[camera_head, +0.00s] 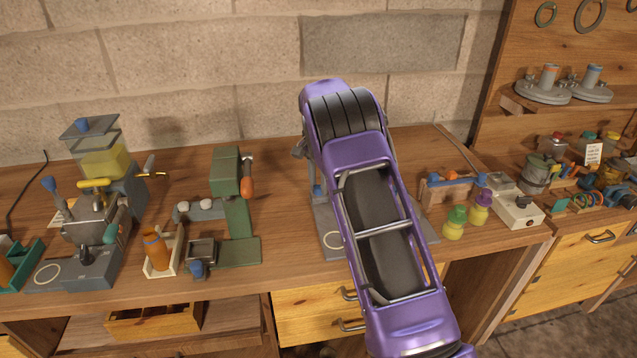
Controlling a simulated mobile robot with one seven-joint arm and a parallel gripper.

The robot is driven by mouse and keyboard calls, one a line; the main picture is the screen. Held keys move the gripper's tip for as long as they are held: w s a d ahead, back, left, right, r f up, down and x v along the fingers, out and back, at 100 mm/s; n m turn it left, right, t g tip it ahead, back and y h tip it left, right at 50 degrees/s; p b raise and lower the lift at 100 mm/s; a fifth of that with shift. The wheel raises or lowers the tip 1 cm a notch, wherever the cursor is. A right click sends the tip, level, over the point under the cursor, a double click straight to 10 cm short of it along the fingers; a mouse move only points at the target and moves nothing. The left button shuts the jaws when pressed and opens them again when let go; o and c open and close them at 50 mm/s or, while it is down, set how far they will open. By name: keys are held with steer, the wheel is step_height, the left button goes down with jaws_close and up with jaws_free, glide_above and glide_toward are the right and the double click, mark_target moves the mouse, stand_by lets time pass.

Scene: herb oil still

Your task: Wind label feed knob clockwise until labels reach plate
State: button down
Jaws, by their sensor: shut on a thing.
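My purple arm reaches from the bottom of the picture up over the bench and covers most of a machine behind it. My gripper is hidden behind the arm, so I cannot see its fingers or what they touch. Of the machine, I see a grey base plate (330,246) with a pale ring mark, and a blue part (317,190) at the arm's left edge. A small dark grey part (299,151) shows higher up on the left; I cannot tell what it belongs to. I cannot make out the label feed knob, the labels or the label plate.
A green press (236,225) stands left of the arm; a grey machine with a yellow-filled hopper (103,160) is further left. Right of the arm are two small bottles (455,223) and a pale box (517,211). Bare bench (285,240) lies between press and arm.

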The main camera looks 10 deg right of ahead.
mark_target(316, 186)
stand_by(0.3)
steer(key=c, duration=0.6)
jaws_free()
steer(key=r, duration=1.7)
steer(key=shift+w+a+r, duration=0.2)
steer(key=shift+w+a, duration=0.05)
steer(key=shift+a, duration=0.05)
